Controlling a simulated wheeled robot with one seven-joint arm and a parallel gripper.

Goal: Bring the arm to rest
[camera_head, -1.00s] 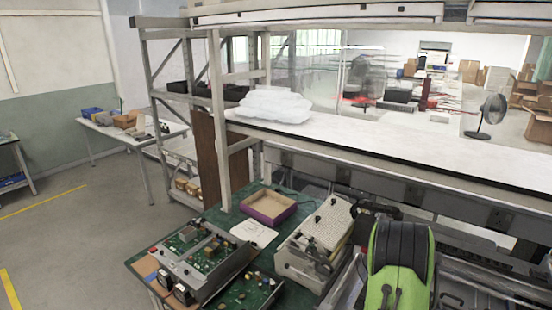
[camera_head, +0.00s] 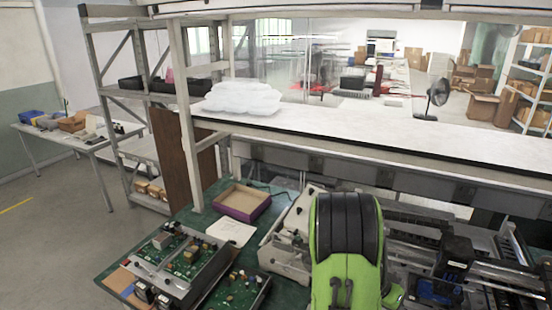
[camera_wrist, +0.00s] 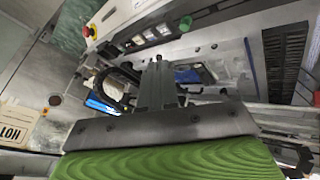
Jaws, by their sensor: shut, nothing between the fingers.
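My gripper (camera_wrist: 158,75) shows in the wrist view, its two grey fingers together with nothing between them. It points at grey equipment, with no object in contact that I can make out. In the head view my green and black arm (camera_head: 346,245) rises at the bottom centre, in front of the green-topped bench (camera_head: 215,262). The gripper itself cannot be made out in the head view.
Open circuit-board units (camera_head: 180,255), a purple-sided box (camera_head: 243,203) and a white instrument (camera_head: 290,240) crowd the bench. A long white shelf (camera_head: 400,150) spans above it. In the wrist view a panel with a red button (camera_wrist: 87,31) is close.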

